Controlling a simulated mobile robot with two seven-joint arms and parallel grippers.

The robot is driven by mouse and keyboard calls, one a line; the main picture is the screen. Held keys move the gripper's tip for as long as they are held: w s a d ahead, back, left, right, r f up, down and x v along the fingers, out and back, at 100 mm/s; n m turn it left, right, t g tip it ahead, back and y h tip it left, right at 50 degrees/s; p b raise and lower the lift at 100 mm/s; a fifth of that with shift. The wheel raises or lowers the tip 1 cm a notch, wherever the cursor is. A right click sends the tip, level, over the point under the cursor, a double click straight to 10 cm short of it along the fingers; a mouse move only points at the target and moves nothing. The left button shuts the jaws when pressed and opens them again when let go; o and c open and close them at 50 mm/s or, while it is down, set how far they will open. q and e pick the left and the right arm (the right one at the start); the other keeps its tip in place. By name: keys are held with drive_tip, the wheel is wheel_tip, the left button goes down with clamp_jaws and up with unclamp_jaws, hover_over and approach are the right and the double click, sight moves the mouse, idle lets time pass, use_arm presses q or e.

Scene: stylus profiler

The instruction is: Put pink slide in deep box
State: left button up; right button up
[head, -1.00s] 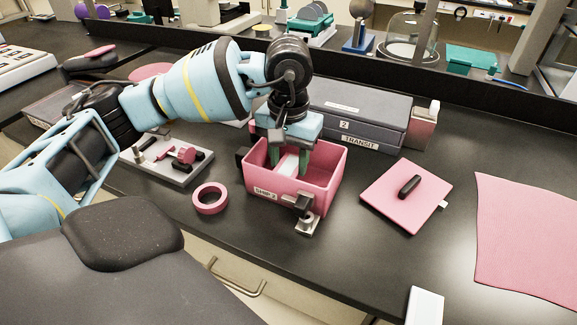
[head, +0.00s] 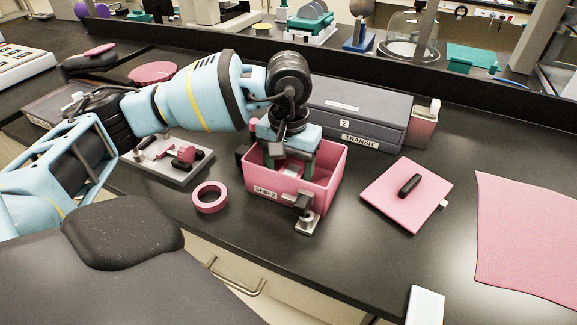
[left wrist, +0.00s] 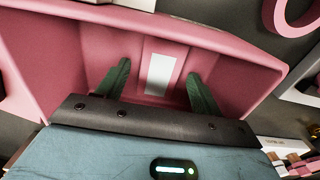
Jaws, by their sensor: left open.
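The deep box (head: 327,190) is an open pink bin labelled "SHIP 2" on the black bench in the head view. Its pink wall (left wrist: 60,55) also fills much of the left wrist view. The pink slide, a flat pink piece with a white label (left wrist: 160,75), is inside the box. My left gripper (left wrist: 157,84) reaches down into the box with its green fingers apart, one on each side of the slide, with gaps showing. In the head view the gripper (head: 285,164) partly hides the slide and the box's inside. My right gripper is not in view.
A pink lid with a black handle (head: 385,205) lies right of the box. A grey "TRANSIT" case (head: 372,108) stands behind. A pink tape ring (head: 197,203) and a grey fixture (head: 190,174) are to the left. A pink mat (head: 525,235) lies far right.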

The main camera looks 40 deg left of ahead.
use_arm(q)
wheel_tip(320, 180, up, 12)
drive_tip(key=shift+r, duration=0.2)
idle(0.4)
